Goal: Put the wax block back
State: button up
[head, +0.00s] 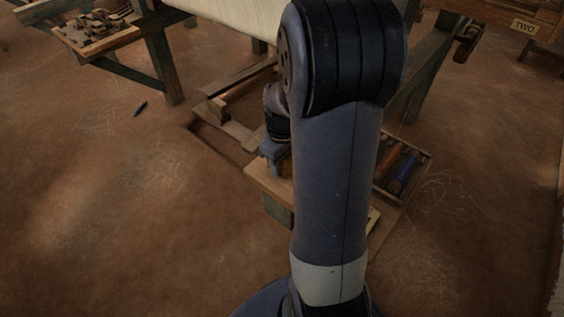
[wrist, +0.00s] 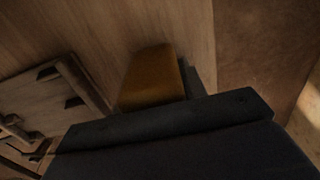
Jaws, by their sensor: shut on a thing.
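The wax block (wrist: 152,76) is an amber-brown block in the wrist view, just beyond the dark body of my gripper (wrist: 185,88). A dark finger shows along its right side. A wooden board lies right behind the block; I cannot tell whether the block touches it. In the head view, my gripper (head: 274,152) is low over the wooden board (head: 262,184), mostly hidden by my arm. A small yellowish part of the wax block (head: 286,166) shows beside it. My gripper is shut on the wax block.
A wooden tray (head: 429,158) with orange and blue spools stands right of my arm. The loom's warp (head: 235,16) and posts stand behind. A tray of wooden pieces (head: 97,38) is at upper left. A dark shuttle-like piece (head: 140,108) lies on the floor.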

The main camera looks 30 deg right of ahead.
jog(key=shift+f, duration=0.2)
jog(key=o, duration=1.1)
jog(key=shift+r, duration=0.1)
notch_tip(320, 180, up, 12)
jog(key=p, duration=0.2)
jog(key=shift+r+p, duration=0.15)
jog(key=shift+p, duration=0.15)
